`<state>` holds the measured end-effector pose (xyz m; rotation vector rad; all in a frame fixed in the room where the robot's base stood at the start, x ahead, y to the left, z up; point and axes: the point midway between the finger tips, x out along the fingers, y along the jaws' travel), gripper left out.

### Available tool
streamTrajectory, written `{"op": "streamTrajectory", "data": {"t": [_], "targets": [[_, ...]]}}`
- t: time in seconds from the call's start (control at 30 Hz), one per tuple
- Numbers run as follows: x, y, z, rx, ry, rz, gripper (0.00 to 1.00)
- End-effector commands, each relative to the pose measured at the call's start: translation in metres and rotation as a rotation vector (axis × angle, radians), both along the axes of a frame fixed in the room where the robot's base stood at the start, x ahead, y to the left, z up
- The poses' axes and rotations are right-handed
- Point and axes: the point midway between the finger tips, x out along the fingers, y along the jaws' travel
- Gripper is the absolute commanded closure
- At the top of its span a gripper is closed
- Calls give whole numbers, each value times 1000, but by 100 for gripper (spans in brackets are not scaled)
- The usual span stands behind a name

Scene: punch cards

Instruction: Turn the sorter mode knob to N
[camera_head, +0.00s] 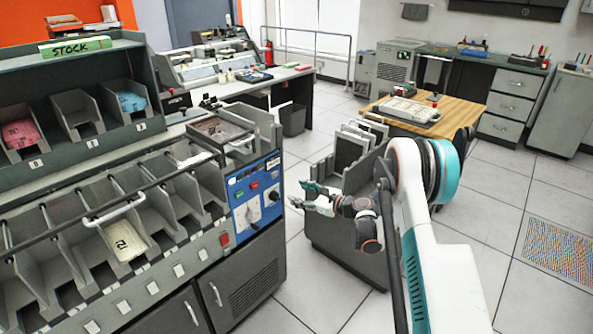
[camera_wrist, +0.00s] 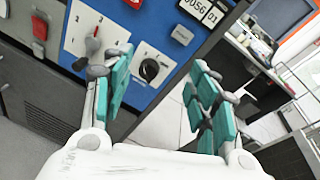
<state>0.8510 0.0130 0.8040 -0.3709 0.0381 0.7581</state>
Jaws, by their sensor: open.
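The sorter's blue control panel (camera_head: 256,190) is at the right end of the grey card sorter. It carries a black round knob (camera_head: 273,195) on a white plate, which also shows in the wrist view (camera_wrist: 149,69). To its left, a switch with a red-marked pointer (camera_wrist: 91,45) sits on another white plate. The plate markings are too small to read, so I cannot tell where the knob points. My gripper (camera_head: 303,194) is open and empty, just right of the panel in the head view. In the wrist view its teal fingers (camera_wrist: 158,82) are spread either side of the knob, apart from it.
A grey cabinet with upright racks (camera_head: 350,150) stands behind my gripper. Sorter bins with a card stack (camera_head: 124,241) lie left. Tiled floor is free at right.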

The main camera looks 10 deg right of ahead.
Motion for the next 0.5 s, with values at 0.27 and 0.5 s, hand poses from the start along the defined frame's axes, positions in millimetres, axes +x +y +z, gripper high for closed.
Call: {"op": "streamTrajectory", "data": {"t": [0.27, 0.5], "targets": [[-7, 10, 39, -151, -40, 33, 46], [-18, 17, 70, -280, -75, 63, 46]]}}
